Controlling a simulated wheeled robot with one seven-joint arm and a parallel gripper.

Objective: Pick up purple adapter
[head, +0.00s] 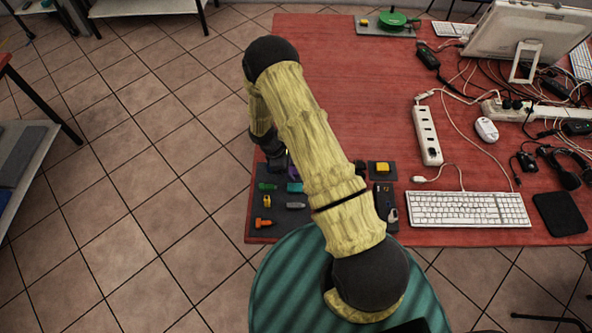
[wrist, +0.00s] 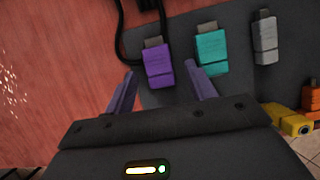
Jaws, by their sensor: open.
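The purple adapter (wrist: 159,64) lies on a dark grey mat (wrist: 190,25) in the wrist view, its metal plug end pointing up in the picture. My gripper (wrist: 168,82) is open, its two purple-grey fingers at the left and right of the adapter's lower end. I cannot tell whether the fingers touch it. In the head view my arm hides the purple adapter almost wholly, and the gripper is hard to make out behind the arm near the mat's upper left corner.
A teal adapter (wrist: 211,52) lies just right of the right finger, with a grey adapter (wrist: 265,38) beyond it. Yellow (wrist: 288,119) and orange (wrist: 312,95) connectors lie at the right. A black cable (wrist: 121,35) runs close to the purple adapter. A keyboard (head: 468,209) and power strip (head: 427,136) lie right of my arm.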

